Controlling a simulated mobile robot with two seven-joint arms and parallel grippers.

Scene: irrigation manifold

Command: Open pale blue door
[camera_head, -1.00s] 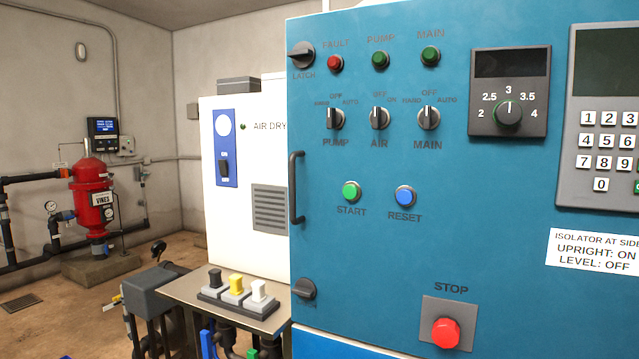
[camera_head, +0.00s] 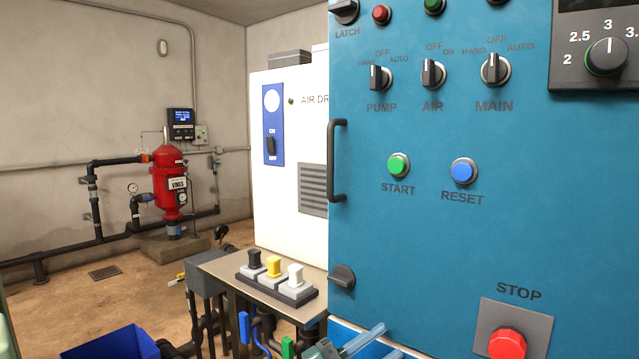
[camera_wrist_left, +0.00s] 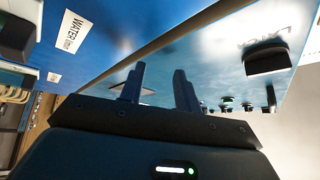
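The blue cabinet door (camera_head: 420,235) fills the right of the head view and looks closed. It carries a dark vertical handle (camera_head: 338,160) near its left edge. A dark latch knob (camera_head: 344,10) sits at the top left, and another dark knob (camera_head: 342,277) sits low on the same edge. My left gripper (camera_head: 388,341) shows at the bottom of the head view, below the handle and apart from it. In the left wrist view its two fingers (camera_wrist_left: 157,78) stand apart with nothing between them. A dark knob (camera_wrist_left: 267,60) beside latch lettering shows there too. My right gripper is not in view.
The door carries switches, buttons and a red stop button (camera_head: 507,344). A small table (camera_head: 222,265) with a switch block (camera_head: 276,276) stands left of the door. A white cabinet (camera_head: 315,130) stands behind. A blue bin (camera_head: 112,343) is at the lower left.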

